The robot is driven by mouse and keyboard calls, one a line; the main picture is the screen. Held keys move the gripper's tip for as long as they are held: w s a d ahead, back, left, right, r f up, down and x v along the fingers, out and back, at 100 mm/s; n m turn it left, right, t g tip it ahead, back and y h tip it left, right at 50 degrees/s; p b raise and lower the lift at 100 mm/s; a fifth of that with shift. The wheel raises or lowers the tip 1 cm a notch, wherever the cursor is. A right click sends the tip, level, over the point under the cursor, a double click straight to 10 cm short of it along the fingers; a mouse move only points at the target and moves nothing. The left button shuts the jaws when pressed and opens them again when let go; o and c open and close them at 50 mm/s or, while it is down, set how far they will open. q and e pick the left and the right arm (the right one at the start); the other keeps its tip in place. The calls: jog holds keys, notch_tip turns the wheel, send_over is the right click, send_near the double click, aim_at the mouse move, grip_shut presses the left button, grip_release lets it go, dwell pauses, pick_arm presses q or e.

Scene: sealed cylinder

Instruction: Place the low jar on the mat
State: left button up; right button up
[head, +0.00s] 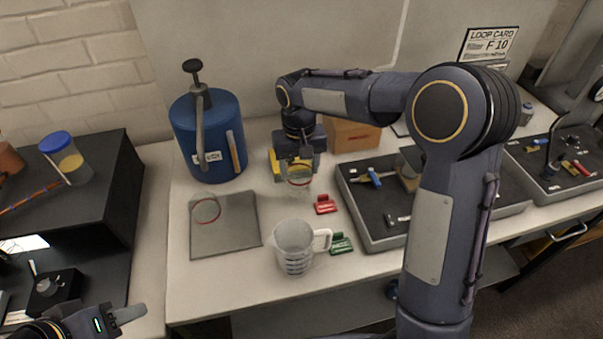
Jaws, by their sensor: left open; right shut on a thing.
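The low jar (300,177) is a small clear jar with a reddish band, in the head view above the pale table. My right gripper (298,162) points down from above and is shut on it; the fingers partly hide its upper part. The jar is to the right of the mat and apart from it. The mat (235,238) is a flat grey square on the table with a red ring (206,210) marked on its upper left part. My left gripper (128,314) is open and empty at the bottom left, well away from the jar and mat.
A blue canister (207,140) with a pump stands behind the mat. A clear measuring jug (293,241) stands at the mat's right front. A red clip (325,205), a green clip (341,244) and a foam-lined tray (375,240) lie to the right. A cardboard box (352,136) stands behind.

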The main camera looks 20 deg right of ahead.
jog(key=shift+f, duration=1.6)
jog(key=shift+f, duration=0.15)
jog(key=o, duration=1.1)
